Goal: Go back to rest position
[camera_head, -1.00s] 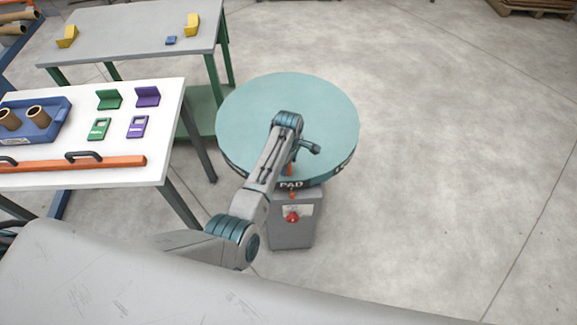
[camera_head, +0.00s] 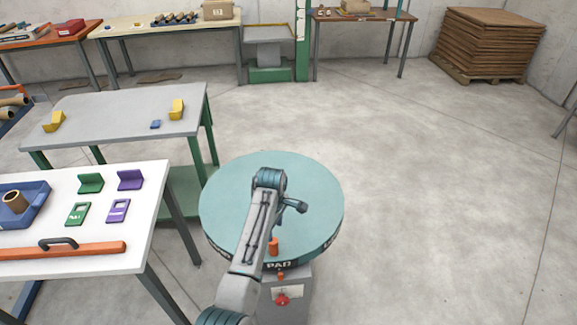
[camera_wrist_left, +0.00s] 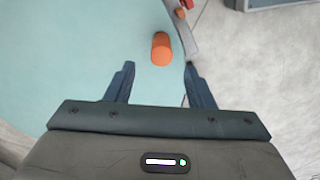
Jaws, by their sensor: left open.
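My left arm reaches over a round teal turntable (camera_head: 320,195) from the bottom of the head view. My left gripper (camera_head: 298,206) is small and partly hidden there, above the turntable's top. In the left wrist view my left gripper (camera_wrist_left: 159,72) has its two dark fingers spread apart with nothing between them. An orange peg (camera_wrist_left: 161,49) stands just past the fingertips, apart from them. The peg also shows in the head view (camera_head: 273,246) near the turntable's front edge. My right gripper is out of view.
A white table (camera_head: 140,215) at left carries an orange bar (camera_head: 85,250), a blue tray (camera_head: 38,208) and green and purple holders. A grey table (camera_head: 110,110) stands behind. A red knob (camera_head: 282,299) is on the turntable's base. The floor at right is clear.

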